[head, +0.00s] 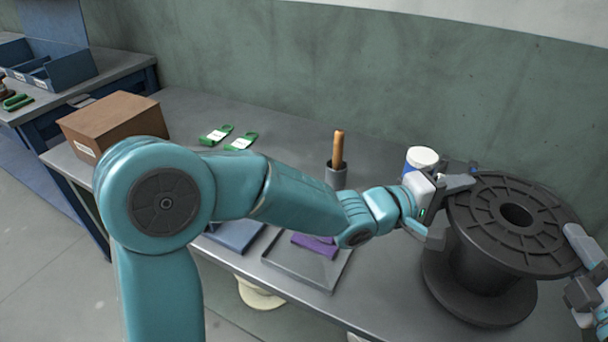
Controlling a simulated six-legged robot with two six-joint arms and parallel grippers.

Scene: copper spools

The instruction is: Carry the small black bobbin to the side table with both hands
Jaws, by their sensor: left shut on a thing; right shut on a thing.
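The black bobbin (480,262) stands upright at the right end of the grey table (215,107), against or close to the wall. Its top flange has a round centre hole. My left gripper (458,208) is shut on the left edge of the top flange. My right gripper (574,282) is at the right picture edge, shut on the right side of the same flange, and partly cut off. I cannot tell whether the bobbin's base touches the table.
A white and blue tub (421,158) stands just behind my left gripper. A grey cup with a wooden handle (338,165), a metal tray (290,268) with a purple cloth (316,244), green tags (241,142) and a cardboard box (112,122) are further left. Another table with blue bins (70,70) stands at the far left.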

